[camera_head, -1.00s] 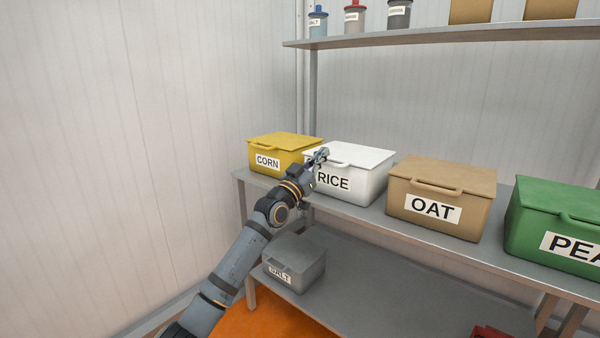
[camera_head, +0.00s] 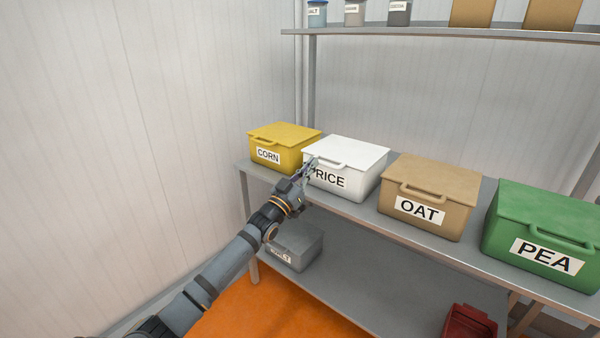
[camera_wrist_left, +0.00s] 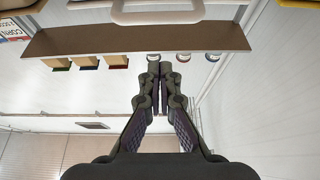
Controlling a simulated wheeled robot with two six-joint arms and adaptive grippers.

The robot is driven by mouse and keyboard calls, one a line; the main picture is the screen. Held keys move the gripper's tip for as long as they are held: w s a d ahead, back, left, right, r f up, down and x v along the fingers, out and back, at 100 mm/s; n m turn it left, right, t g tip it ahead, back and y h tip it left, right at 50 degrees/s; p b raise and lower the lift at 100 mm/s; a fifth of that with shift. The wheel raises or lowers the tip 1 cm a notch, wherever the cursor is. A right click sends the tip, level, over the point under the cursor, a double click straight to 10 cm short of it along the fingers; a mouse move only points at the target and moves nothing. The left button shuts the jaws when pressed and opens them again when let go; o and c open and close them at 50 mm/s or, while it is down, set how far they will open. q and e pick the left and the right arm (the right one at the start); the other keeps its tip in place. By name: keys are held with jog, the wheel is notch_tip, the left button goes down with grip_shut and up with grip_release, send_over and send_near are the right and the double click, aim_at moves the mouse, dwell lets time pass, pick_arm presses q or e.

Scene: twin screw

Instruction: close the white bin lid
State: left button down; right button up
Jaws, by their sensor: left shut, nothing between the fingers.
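The white bin (camera_head: 345,185) labelled RICE stands on the shelf between the yellow and tan bins. Its white lid (camera_head: 347,151) lies flat across its top and looks shut, with a handle at the front edge. My left gripper (camera_head: 311,165) is just in front of the bin's front left corner, covering the left edge of the label. Its fingers (camera_wrist_left: 160,70) are together and empty in the left wrist view. A pale handle (camera_wrist_left: 158,12) shows beyond the fingertips there. Whether the gripper touches the bin cannot be told. My right gripper is not in view.
The yellow CORN bin (camera_head: 283,146) is close on the left; the tan OAT bin (camera_head: 430,195) and green PEA bin (camera_head: 545,235) are to the right. A grey bin (camera_head: 295,245) and red container (camera_head: 470,325) are below. An upper shelf (camera_head: 450,33) holds jars and boxes.

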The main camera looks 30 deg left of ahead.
pick_arm(q)
jog(key=p+v, duration=0.3)
jog(key=v, duration=0.2)
jog(key=shift+s+f, duration=0.15)
jog(key=shift+f, duration=0.1)
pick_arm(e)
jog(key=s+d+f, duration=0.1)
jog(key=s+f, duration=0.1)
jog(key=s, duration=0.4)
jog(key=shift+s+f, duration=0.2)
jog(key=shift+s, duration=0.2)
